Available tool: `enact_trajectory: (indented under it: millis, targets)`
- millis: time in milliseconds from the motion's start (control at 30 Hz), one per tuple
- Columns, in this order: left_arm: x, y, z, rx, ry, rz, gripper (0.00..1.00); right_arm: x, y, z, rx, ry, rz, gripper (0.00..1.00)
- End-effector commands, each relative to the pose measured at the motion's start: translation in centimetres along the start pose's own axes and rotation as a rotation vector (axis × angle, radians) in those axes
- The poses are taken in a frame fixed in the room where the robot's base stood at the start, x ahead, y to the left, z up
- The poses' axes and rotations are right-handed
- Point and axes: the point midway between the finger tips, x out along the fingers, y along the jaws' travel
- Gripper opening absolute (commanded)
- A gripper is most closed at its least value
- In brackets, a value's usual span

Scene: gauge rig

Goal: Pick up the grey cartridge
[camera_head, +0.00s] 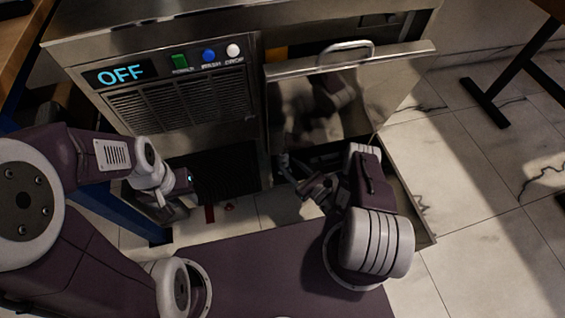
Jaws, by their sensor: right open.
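I cannot make out a grey cartridge in the head view. My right gripper (293,172) is open, with its dark fingers in front of the dark opening below the steel panel with a handle (390,88). Nothing shows clearly between its fingers. The inside of that opening is mostly hidden by the panel and my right arm. My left gripper (168,208) is low at the left, near the lower front of the machine. Its fingers are small and dark, and I cannot tell whether they are apart.
The steel machine (180,22) has an OFF display (120,73), a green switch (180,62), a blue button (209,56) and a white button (233,50). A steel edge (407,195) juts out right of my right arm.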

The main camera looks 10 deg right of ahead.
Motion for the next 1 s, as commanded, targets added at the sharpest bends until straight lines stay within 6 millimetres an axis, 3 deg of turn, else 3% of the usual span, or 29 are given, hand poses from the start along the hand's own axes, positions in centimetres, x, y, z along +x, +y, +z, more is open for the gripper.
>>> enact_trajectory:
  millis: [200, 300, 567, 767, 1000]
  targets:
    - [3.0, -0.1, 0.3, 0.000, 0.000, 0.000, 0.36, 3.2, 0.2, -0.8, -0.002, -0.002, 0.009, 0.49]
    - [3.4, -0.1, 0.3, 0.000, 0.000, 0.000, 0.36, 4.6, 0.1, -0.5, -0.002, -0.001, 0.006, 0.49]
    - [3.3, -0.1, 0.3, 0.000, 0.000, 0.000, 0.36, 5.2, 0.0, 0.0, 0.001, 0.000, 0.001, 0.49]
    - [3.3, -0.1, 0.3, 0.000, 0.000, 0.000, 0.36, 5.2, 0.0, 0.0, 0.001, 0.001, 0.001, 0.00]
    - [3.2, -0.1, 0.3, 0.000, 0.000, 0.000, 0.36, 5.2, -0.1, 0.1, 0.000, -0.001, 0.002, 0.00]
